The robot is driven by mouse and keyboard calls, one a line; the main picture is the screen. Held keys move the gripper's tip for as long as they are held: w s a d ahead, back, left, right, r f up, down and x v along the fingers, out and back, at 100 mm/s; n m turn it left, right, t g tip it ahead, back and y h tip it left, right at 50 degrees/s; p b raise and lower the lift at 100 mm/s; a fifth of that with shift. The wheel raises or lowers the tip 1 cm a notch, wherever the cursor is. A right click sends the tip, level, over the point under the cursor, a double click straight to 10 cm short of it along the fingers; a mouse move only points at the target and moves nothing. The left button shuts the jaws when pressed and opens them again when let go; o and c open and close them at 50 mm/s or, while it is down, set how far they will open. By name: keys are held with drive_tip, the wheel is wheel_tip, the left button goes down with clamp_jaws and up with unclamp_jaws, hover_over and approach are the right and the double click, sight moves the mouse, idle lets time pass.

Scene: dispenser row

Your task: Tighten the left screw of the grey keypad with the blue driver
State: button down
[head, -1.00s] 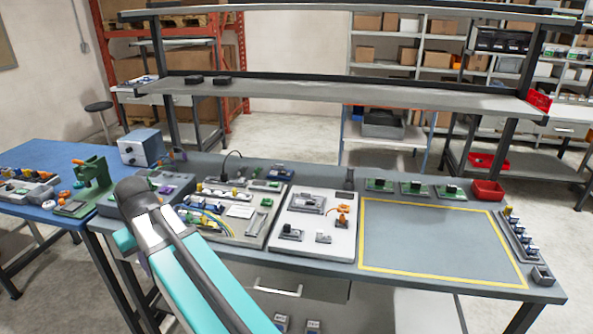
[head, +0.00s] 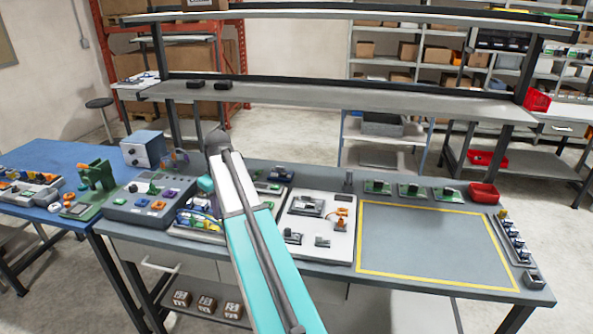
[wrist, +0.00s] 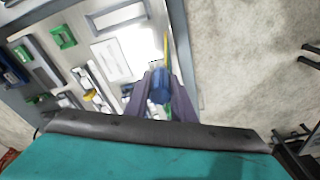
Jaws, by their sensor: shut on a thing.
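My gripper (wrist: 163,92) shows in the wrist view, with its two purple-grey fingers closed around the blue handle of the driver (wrist: 160,86). A thin yellow length (wrist: 166,45) shows beyond the handle, over or beside the bench edge. The grey panel with wires (head: 184,232), partly behind my arm, carries several small parts.
A grey box with coloured buttons (head: 133,212) stands left of the panel. The white board (head: 318,253) with grey and orange parts lies right of my arm. The yellow-outlined area (head: 425,245) is clear. A red bin (head: 484,194) stands at the back right.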

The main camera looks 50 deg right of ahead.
drive_tip(key=s+d+r+p, duration=0.1)
drive_tip(key=s+d+p, duration=0.1)
drive_tip(key=d, duration=1.3)
drive_tip(key=s+d+r+n+p, duration=0.1)
drive_tip(key=s+d+p, duration=0.2)
drive_tip(key=d, duration=1.2)
drive_tip(key=shift+s+r+n, duration=0.3)
drive_tip(key=shift+f+b, duration=0.5)
drive_tip(key=shift+f, duration=0.75)
drive_tip(key=n+y, duration=0.1)
drive_tip(key=n, duration=0.4)
drive_tip(key=shift+n, duration=0.4)
drive_tip(key=shift+n+g+y, duration=0.3)
drive_tip(key=shift+n+g, duration=0.3)
drive_tip(key=shift+n, duration=2.5)
